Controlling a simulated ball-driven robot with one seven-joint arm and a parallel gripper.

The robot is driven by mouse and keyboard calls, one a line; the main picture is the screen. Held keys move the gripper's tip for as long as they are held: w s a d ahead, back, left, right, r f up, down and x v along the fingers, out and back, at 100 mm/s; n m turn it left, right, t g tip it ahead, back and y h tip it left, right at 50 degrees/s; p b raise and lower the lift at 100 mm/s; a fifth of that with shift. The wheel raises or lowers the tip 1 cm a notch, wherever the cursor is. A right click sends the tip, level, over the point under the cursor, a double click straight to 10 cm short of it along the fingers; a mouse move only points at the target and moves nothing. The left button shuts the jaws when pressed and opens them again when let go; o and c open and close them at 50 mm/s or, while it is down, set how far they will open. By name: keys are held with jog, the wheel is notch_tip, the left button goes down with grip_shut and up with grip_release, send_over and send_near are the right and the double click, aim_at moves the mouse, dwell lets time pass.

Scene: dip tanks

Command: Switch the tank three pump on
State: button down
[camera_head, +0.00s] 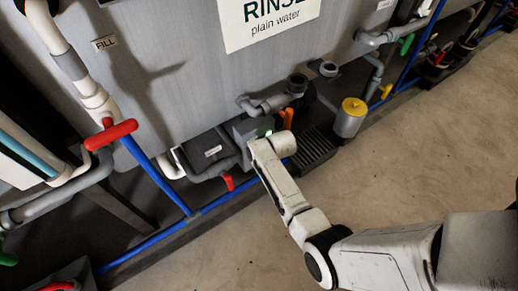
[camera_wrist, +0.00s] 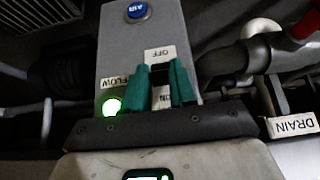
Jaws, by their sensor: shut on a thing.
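A grey pump switch box (camera_wrist: 128,48) fills the middle of the wrist view. It has an OFF label (camera_wrist: 160,54) above and a partly covered ON label (camera_wrist: 164,98) below. My gripper (camera_wrist: 159,70) has its two green fingers closed around a dark switch lever (camera_wrist: 160,76) between these labels. The lever's exact position is mostly hidden by the fingers. A green light (camera_wrist: 111,107) glows beside a FLOW label. In the head view the box (camera_head: 241,130) sits low under a tank (camera_head: 190,75) marked RINSE, plain water. The tank's number is not visible.
A blue AIR button (camera_wrist: 137,10) is on the box's top. A DRAIN label (camera_wrist: 292,125) and pipes are at the right. Orange handles (camera_head: 286,117), a red-handled valve (camera_head: 111,134) and a yellow-topped cylinder (camera_head: 350,118) stand near. The floor (camera_head: 420,150) is open at right.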

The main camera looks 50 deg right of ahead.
dwell(0.4)
jog(key=c, duration=0.9)
grip_release()
jog(key=p+v, duration=0.5)
jog(key=v, duration=0.5)
jog(key=shift+s+a+r+p, duration=0.1)
jog(key=shift+r+p, duration=0.25)
jog(key=s+a+r+n+g+y, duration=0.1)
jog(key=s+a+r+g, duration=0.2)
jog(key=s, duration=0.4)
jog(key=s+a+r+n+g, duration=0.1)
jog(key=s+a+r, duration=0.2)
jog(key=s+a, duration=0.35)
jog(key=s+a+r+n+g+y, duration=0.1)
jog(key=s+a+r, duration=0.25)
jog(key=s, duration=0.35)
jog(key=shift+g, duration=0.3)
jog(key=r+p, duration=2.2)
jog(key=r, duration=0.1)
jog(key=shift+s+a+r+p, duration=0.2)
jog(key=shift+s+a+p, duration=0.05)
jog(key=shift+s+p, duration=0.15)
